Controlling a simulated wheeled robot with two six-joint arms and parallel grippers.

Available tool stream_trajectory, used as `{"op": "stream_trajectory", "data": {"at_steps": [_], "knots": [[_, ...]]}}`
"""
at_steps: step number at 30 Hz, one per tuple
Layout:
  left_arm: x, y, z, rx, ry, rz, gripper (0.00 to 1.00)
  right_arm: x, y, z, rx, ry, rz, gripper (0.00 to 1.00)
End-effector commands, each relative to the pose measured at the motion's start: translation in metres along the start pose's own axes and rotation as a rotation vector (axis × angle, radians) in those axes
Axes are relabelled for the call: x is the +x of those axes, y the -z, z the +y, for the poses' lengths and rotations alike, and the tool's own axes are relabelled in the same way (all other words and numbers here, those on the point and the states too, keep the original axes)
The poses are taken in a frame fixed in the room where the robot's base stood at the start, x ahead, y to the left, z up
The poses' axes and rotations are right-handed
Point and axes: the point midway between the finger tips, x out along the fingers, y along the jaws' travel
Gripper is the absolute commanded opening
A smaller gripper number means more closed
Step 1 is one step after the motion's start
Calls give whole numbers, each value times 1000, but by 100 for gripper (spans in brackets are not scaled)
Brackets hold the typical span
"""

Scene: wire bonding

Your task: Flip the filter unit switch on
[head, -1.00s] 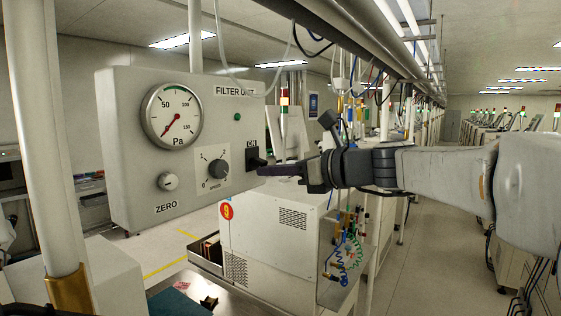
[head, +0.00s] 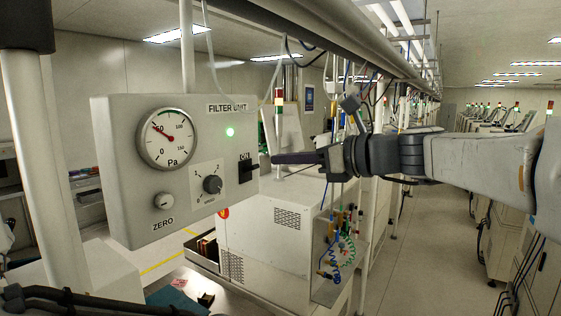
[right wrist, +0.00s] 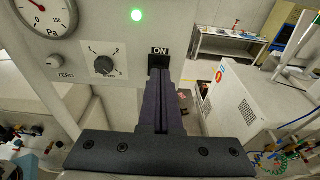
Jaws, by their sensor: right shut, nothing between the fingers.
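The filter unit (head: 120,215) is a grey box with a gauge, a knob and a black switch (head: 247,172) under the ON label, at its right edge. Its green lamp (head: 230,132) is lit, and the lamp is bright in the right wrist view too (right wrist: 137,15). The gauge (head: 165,139) needle points up-left, near 50. My right gripper (head: 276,159) is shut and empty, its fingertips just right of the switch and apart from it in the head view. My left gripper is not in view.
A speed knob (head: 212,184) and a ZERO knob (head: 163,201) sit left of the switch. A white machine cabinet (head: 265,235) stands behind and below my right gripper. A white post (head: 35,170) rises at the left. The aisle at the right is open floor.

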Motion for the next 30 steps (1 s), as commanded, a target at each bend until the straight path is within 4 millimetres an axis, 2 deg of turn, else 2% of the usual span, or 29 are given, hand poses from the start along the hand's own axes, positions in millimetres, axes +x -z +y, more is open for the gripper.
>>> {"op": "stream_trajectory", "data": {"at_steps": [1,6,20,23,25,29,30], "knots": [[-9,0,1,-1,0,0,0,-6,-10,0,-1,-2,0,0],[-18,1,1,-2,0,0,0,-15,-18,3,-1,-16,1,0],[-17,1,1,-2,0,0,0,-16,-17,5,-8,-24,6,0],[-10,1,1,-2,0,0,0,-10,4,16,-60,-44,47,0],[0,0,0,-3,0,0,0,-3,34,31,-143,-78,107,0],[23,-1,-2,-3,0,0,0,8,116,75,-400,-204,266,0],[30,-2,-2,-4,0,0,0,8,145,90,-496,-258,316,0]]}}
